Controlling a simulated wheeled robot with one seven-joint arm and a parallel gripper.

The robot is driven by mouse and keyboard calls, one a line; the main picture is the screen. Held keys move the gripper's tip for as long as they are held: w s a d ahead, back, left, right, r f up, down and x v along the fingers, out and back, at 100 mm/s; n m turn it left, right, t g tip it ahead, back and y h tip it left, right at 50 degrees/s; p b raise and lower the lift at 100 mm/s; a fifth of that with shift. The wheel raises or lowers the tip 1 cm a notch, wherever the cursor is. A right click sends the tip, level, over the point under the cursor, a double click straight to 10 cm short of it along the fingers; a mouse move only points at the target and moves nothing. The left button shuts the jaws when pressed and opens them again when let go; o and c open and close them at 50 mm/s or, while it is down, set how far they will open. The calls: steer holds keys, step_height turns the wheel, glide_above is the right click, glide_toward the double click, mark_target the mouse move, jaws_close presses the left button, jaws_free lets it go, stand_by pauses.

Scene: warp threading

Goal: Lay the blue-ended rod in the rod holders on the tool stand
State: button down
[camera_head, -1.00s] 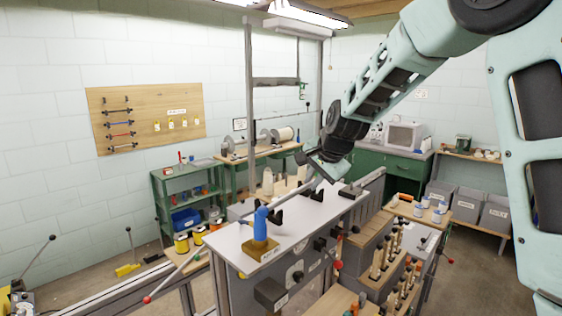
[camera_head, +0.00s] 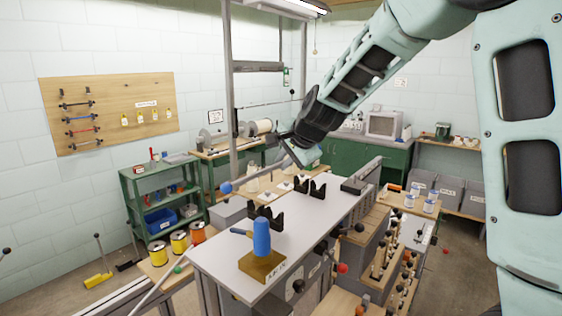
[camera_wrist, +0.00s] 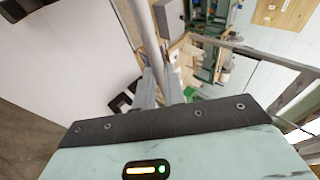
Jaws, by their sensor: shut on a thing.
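The rod with its blue end (camera_head: 225,187) is held in the air, past the far left edge of the tool stand (camera_head: 222,262). My gripper (camera_head: 288,148) is above and behind the stand, and the rod slants down left from it. In the wrist view, the pale grey rod (camera_wrist: 146,38) runs up from between my gripper's fingers (camera_wrist: 162,88), which are shut on it. Two pairs of black holders stand on the white top: a farther pair (camera_head: 310,188) and a nearer pair (camera_head: 268,217). The holders are empty, and the rod is apart from them.
A blue upright cylinder (camera_head: 261,238) on a wooden block stands at the stand's near end. Stepped wooden racks of tools (camera_head: 385,235) flank the right side. Yellow and orange spools (camera_head: 180,242) are left.

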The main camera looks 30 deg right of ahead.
steer(key=shift+w+f, duration=0.1)
steer(key=shift+w, duration=0.05)
steer(key=shift+f+b, duration=3.85)
steer(key=shift+f, duration=0.15)
steer(key=shift+f+b, duration=0.45)
steer(key=c, duration=1.4)
jaws_free()
steer(key=b+v, duration=0.1)
steer(key=v, duration=1.6)
steer(key=shift+s+r, duration=0.15)
steer(key=shift+s, duration=0.1)
